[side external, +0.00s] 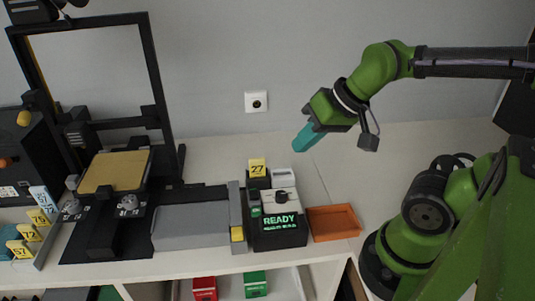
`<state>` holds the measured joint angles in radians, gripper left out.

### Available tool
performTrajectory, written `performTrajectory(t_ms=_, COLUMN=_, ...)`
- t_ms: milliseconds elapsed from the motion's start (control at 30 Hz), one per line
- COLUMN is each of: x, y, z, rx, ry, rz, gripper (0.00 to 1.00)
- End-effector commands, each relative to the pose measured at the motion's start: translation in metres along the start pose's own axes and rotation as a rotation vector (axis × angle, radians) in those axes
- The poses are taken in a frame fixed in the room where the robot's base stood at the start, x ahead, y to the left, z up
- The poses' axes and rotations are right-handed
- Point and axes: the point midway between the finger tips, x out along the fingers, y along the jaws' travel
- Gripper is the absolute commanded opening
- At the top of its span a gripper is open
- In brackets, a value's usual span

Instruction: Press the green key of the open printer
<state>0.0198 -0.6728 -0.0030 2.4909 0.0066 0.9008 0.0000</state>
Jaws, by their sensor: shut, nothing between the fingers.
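The open printer is a black open frame (152,75) on the left of the counter, with a tan bed (112,172) in it. To its right stands a small dark control box (258,240) with a lit green display reading READY (281,222). A small green patch (254,196) shows on the box's upper left; I cannot tell for certain that it is the green key. My gripper (299,148) has teal fingers, is shut and empty, and hangs in the air above and to the right of the control box, touching nothing.
An orange tray (333,237) lies right of the control box. A yellow tag marked 27 (257,168) stands behind the box. A grey slab (190,238) lies left of it. A dark machine (20,150) stands far left. The counter behind the tray (400,160) is clear.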

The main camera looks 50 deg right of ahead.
Motion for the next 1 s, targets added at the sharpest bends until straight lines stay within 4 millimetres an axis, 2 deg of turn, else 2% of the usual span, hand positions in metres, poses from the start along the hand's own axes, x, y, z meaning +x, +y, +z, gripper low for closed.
performTrajectory(t_ms=67, x=0.014, y=0.003, z=-0.001, rx=0.074, ry=-0.067, rz=0.015, gripper=0.0)
performTrajectory(t_ms=167, x=0.033, y=0.004, z=0.001, rx=0.285, ry=-0.176, rz=0.028, gripper=0.0)
performTrajectory(t_ms=267, x=0.051, y=0.001, z=0.002, rx=0.577, ry=-0.293, rz=0.051, gripper=0.0)
performTrajectory(t_ms=500, x=0.089, y=-0.016, z=0.001, rx=1.411, ry=-0.572, rz=0.181, gripper=0.0)
performTrajectory(t_ms=600, x=0.097, y=-0.026, z=-0.004, rx=1.712, ry=-0.665, rz=0.252, gripper=0.0)
performTrajectory(t_ms=700, x=0.099, y=-0.036, z=-0.009, rx=1.943, ry=-0.735, rz=0.313, gripper=0.0)
performTrajectory(t_ms=833, x=0.095, y=-0.047, z=-0.014, rx=2.127, ry=-0.789, rz=0.363, gripper=0.0)
performTrajectory(t_ms=1000, x=0.092, y=-0.051, z=-0.014, rx=2.222, ry=-0.809, rz=0.408, gripper=0.0)
